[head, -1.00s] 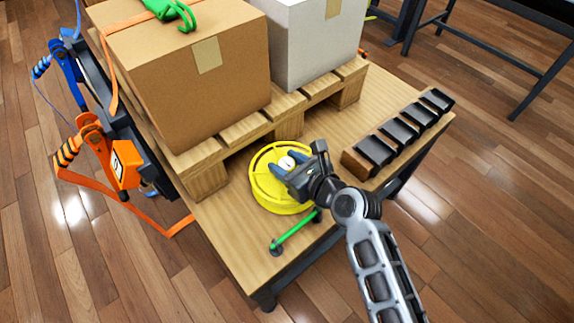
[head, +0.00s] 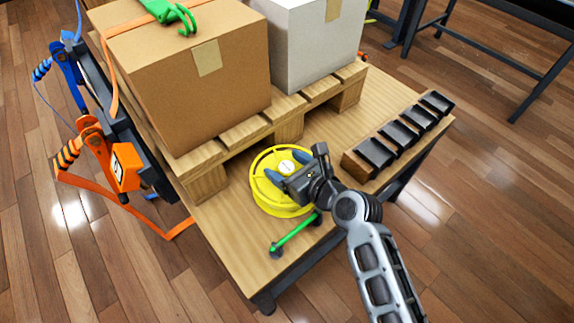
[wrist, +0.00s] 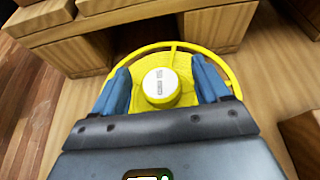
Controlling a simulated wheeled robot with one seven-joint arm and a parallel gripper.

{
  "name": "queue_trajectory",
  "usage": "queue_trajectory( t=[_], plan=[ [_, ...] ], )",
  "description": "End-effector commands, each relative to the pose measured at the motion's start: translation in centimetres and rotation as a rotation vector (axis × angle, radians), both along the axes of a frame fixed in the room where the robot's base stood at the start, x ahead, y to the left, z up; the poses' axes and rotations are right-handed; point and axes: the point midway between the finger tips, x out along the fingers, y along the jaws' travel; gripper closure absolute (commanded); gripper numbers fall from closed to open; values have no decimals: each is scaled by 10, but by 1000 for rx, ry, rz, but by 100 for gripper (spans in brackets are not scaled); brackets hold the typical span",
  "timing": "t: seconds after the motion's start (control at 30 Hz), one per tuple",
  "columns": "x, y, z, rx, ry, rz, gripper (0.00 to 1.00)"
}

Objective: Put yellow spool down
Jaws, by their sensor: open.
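The yellow spool (head: 267,196) lies flat on the wooden table, in front of the pallet. Its pale round hub (wrist: 160,84) with dark print shows in the wrist view. My gripper (head: 281,171) is open, its two blue fingers on either side of the hub and apart from it in the wrist view (wrist: 163,88). The gripper body hides the near right part of the spool in the head view. I cannot tell how far the fingertips are above the spool's face.
A wooden pallet (head: 243,132) carrying a brown box (head: 190,85) and a white box (head: 312,45) stands right behind the spool. A green bar (head: 296,232) is at the table's front edge. A row of black holders (head: 400,134) is to the right.

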Motion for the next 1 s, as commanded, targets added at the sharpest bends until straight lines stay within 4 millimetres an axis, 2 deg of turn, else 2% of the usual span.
queue_trajectory(
  t=[0.6, 0.8, 1.0],
  plan=[
    [-81, -54, 40, 3, 2, -2, 25],
    [-91, -61, 44, 1, 1, 0, 25],
    [-91, -61, 44, 0, 1, 1, 25]
  ],
)
